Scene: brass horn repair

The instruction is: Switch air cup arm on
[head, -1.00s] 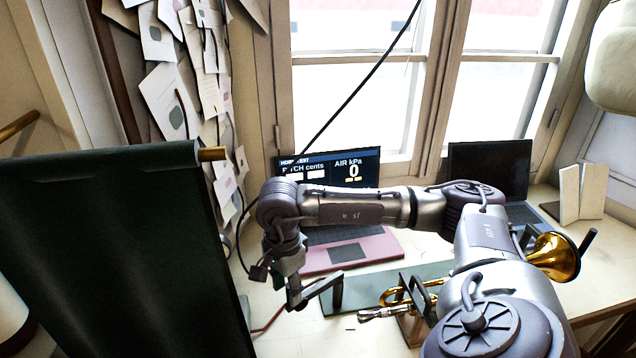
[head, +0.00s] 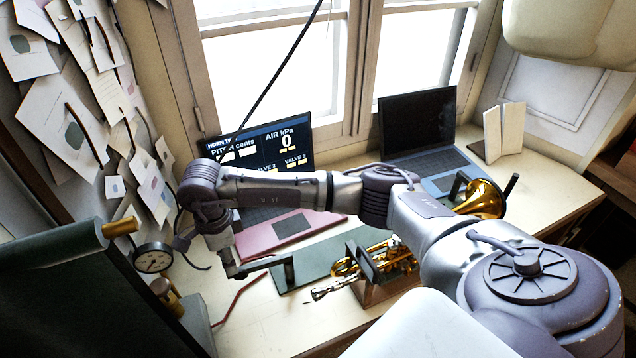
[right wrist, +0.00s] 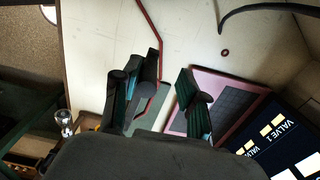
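I cannot clearly pick out an air cup arm. A brass horn (head: 375,261) lies in a stand on the bench, its bell (head: 482,197) to the right; a slim silver part (head: 330,288) points left from it. A laptop screen (head: 262,150) reads AIR kPa 0. A round gauge (head: 153,257) and a brass fitting (head: 165,294) stand at the left. My right gripper (head: 246,268) is over the bench left of the horn. In the right wrist view its fingers (right wrist: 160,90) are apart, with no held object visible. My left gripper is not in view.
A dark green sheet (head: 60,270) fills the lower left. A second laptop (head: 420,125) stands back right.

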